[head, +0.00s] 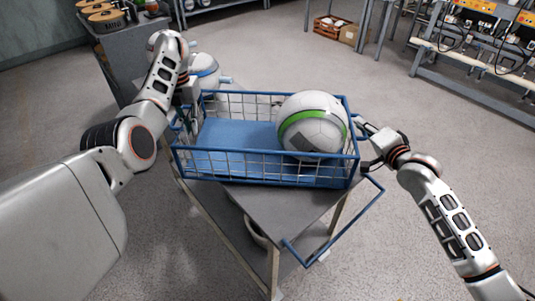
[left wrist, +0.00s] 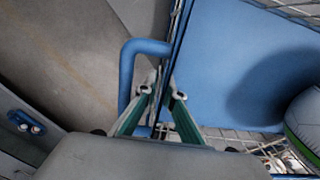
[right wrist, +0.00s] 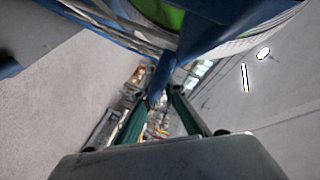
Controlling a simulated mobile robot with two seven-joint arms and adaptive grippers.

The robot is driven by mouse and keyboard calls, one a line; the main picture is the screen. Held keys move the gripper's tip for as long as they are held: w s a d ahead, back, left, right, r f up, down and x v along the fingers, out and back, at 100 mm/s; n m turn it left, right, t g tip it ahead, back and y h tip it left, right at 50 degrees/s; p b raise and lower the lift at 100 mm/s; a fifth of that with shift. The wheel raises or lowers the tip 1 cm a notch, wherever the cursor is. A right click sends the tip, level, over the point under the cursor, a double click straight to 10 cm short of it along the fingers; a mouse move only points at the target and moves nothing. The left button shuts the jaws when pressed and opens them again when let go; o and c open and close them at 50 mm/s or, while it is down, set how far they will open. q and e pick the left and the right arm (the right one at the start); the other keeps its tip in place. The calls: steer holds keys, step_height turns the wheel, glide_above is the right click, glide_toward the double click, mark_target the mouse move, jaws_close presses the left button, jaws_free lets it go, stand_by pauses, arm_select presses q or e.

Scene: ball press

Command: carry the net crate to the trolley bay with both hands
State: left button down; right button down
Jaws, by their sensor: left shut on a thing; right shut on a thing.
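The net crate (head: 265,182) is a blue-framed wire basket with a blue floor. A white ball with a green band (head: 312,125) sits in its right part. My left gripper (head: 184,118) is at the crate's left end, shut on its blue handle (left wrist: 130,75); fingertips (left wrist: 165,95) show in the left wrist view. My right gripper (head: 362,142) is at the right end, shut on a blue bar (right wrist: 162,75) of the crate. The crate is over a grey trolley top (head: 285,205); I cannot tell whether it touches. No trolley bay can be made out for certain.
The trolley has a blue push handle (head: 335,228) at front right. A grey bench (head: 118,58) and another white-and-blue object (head: 205,72) stand behind left. A workbench (head: 480,62) is at back right. Floor (head: 420,110) to the right is clear.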

arm_select(q)
steer(key=shift+f, duration=0.3)
arm_select(e)
steer(key=shift+f, duration=0.3)
arm_select(q)
steer(key=c, duration=2.3)
jaws_free()
steer(key=shift+f, duration=0.15)
arm_select(e)
steer(key=c, duration=2.2)
jaws_free()
steer(key=shift+f, duration=0.15)
steer(key=shift+c, duration=0.2)
arm_select(q)
steer(key=shift+o, duration=0.7)
arm_select(e)
steer(key=shift+o, duration=0.5)
arm_select(q)
step_height(320, 180, up, 12)
arm_select(e)
steer(key=shift+s, duration=0.1)
arm_select(q)
steer(key=shift+s, duration=0.1)
arm_select(e)
steer(key=v, duration=1.2)
arm_select(q)
steer(key=shift+d, duration=0.1)
